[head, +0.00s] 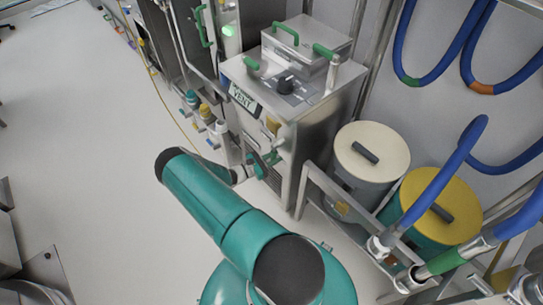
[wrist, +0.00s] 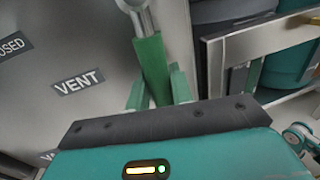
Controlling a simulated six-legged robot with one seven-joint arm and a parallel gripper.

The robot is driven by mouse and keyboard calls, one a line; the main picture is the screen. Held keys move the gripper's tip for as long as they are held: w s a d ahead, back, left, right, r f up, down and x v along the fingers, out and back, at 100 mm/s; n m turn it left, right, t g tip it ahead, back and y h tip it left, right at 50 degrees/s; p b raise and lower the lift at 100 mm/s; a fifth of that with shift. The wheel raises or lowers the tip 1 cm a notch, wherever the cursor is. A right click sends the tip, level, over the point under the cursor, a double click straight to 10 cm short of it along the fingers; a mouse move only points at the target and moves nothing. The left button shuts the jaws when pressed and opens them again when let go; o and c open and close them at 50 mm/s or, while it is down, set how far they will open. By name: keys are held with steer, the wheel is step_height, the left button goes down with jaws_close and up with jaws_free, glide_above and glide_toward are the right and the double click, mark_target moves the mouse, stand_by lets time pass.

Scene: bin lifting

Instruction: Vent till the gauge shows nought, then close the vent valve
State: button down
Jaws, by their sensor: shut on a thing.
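The vent valve's green lever (wrist: 152,62) hangs from a metal pivot (wrist: 135,5) on the steel cabinet front in the wrist view. My gripper (wrist: 158,92) has one green finger on each side of the lever's lower end and is shut on it. In the head view my gripper (head: 262,168) is at the front of the steel cabinet (head: 318,130), partly hidden by my arm. I cannot make out a gauge face or reading in either view.
A cream-lidded drum (head: 372,150) and a yellow-lidded drum (head: 440,205) stand behind a metal rail at right. Blue hoses hang at right.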

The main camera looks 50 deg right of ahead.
steer(key=shift+s+a+n, duration=0.15)
steer(key=shift+s+n, duration=0.15)
steer(key=c, duration=1.3)
jaws_free()
steer(key=shift+w+a, duration=0.35)
steer(key=shift+a, duration=0.1)
steer(key=v, duration=1.2)
steer(key=shift+a, duration=0.4)
